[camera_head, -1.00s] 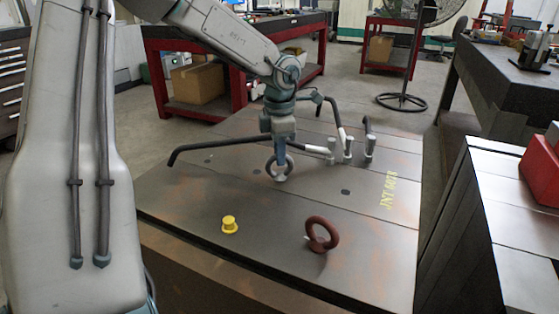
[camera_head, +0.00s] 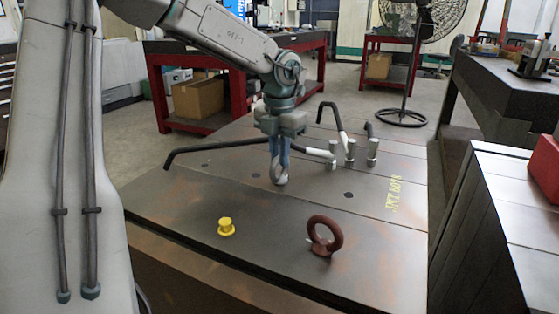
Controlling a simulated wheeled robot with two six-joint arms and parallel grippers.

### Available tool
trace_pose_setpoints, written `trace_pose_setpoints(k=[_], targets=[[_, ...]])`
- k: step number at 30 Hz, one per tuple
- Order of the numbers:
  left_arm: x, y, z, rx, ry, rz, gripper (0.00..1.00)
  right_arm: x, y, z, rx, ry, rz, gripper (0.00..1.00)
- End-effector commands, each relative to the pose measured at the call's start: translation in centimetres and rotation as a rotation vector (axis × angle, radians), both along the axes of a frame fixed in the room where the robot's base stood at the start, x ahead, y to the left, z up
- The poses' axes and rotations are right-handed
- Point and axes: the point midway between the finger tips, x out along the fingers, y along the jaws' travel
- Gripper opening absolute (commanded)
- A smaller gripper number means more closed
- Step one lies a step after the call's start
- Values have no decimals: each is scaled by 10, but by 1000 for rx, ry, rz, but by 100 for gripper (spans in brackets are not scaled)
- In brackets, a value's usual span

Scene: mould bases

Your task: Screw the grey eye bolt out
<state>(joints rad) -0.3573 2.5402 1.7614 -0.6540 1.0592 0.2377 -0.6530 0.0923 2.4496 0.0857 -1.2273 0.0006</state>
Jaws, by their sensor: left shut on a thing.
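The grey eye bolt (camera_head: 281,178) stands upright at the middle of the dark steel mould base (camera_head: 270,222). Its ring is seen nearly edge-on and partly hidden by the fingers. My left gripper (camera_head: 279,158) comes down from above and is shut on the ring. Whether the shank is clear of its hole cannot be told. My right gripper is not in view.
A yellow plug (camera_head: 226,227) and a dark red eye bolt (camera_head: 324,236) stand on the front of the plate. A red box (camera_head: 545,170) is at the right.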

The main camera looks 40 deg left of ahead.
Motion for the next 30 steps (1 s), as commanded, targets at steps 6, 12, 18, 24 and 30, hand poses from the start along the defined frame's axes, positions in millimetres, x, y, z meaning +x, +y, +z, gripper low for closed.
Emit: trace_pose_setpoints(k=[6, 12, 18, 24, 30], targets=[[1, 0, -4, 0, -3, 288, 0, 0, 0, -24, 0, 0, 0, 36], [0, 0, 0, 0, -1, 450, 0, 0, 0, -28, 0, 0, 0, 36], [0, 0, 2, 0, -1, 461, 0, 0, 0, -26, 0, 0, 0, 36], [0, 0, 11, 0, -1, 459, 0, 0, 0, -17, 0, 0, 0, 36], [0, 0, 21, 0, -1, 459, 0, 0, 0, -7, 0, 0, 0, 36]])
